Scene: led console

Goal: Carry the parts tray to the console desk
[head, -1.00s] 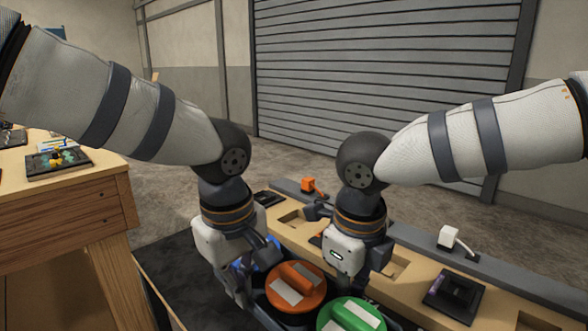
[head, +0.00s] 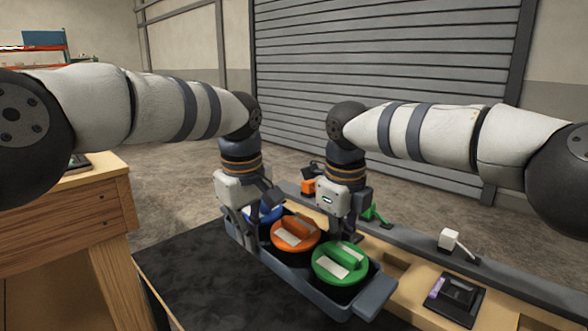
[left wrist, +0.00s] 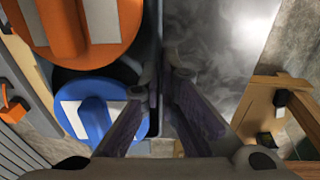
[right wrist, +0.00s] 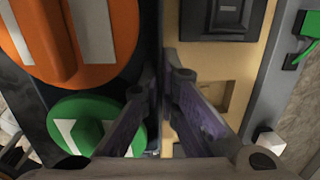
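The parts tray (head: 372,299) is a dark grey long tray with a blue lid (head: 262,214), an orange lid (head: 296,236) and a green lid (head: 341,264) in a row. My left gripper (head: 240,236) is at the tray's far left, by the blue lid; in the left wrist view (left wrist: 162,80) its fingers straddle the tray wall. My right gripper (head: 347,232) is on the far long side near the green lid; in the right wrist view (right wrist: 162,82) its fingers close on the wall. Whether the tray's underside touches anything is hidden.
A beige panel (head: 395,262) with recesses, a black module (head: 455,298) and a grey rail (head: 505,284) lies behind and right of the tray. A black surface (head: 195,270) lies left and in front, mostly clear. A wooden cabinet (head: 70,220) stands at the left.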

